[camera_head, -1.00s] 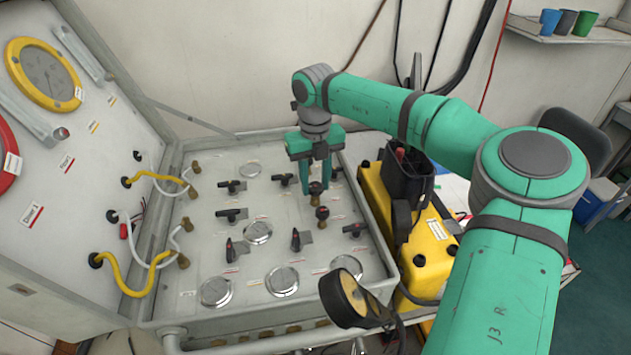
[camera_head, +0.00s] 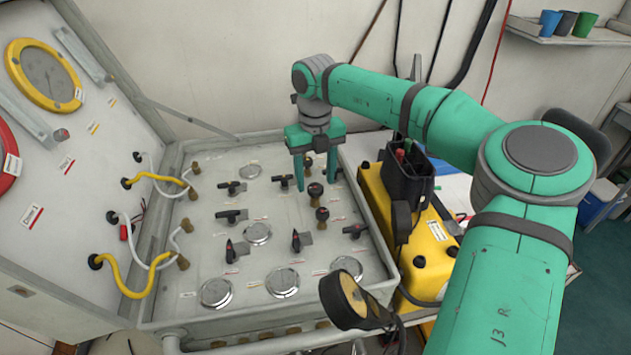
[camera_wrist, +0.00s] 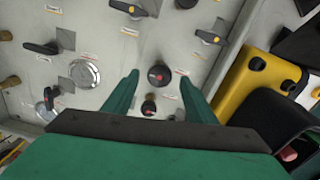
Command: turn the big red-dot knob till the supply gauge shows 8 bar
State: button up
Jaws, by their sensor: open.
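The bigger round black knob with a red dot (camera_wrist: 159,76) stands on the grey panel; it also shows in the head view (camera_head: 315,190). My gripper (camera_head: 316,184) points down over it, open and empty. In the wrist view the fingertips (camera_wrist: 159,77) lie on either side of this knob with clear gaps. I cannot tell exactly how high they are above it. A smaller knob (camera_wrist: 149,105) is close by, nearer the front in the head view (camera_head: 322,214). Several round gauges are on the panel, one of them at its middle (camera_head: 258,233). Their readings and labels are too small to read.
Black lever handles surround the knobs, such as one behind-left (camera_head: 285,182) and one in front (camera_head: 301,240). A yellow case (camera_head: 428,250) with a black holder (camera_head: 405,178) stands right of the panel. Yellow and white hoses (camera_head: 130,275) are at the left.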

aim_at(315, 187)
notch_tip(315, 187, up, 9)
dwell(0.3)
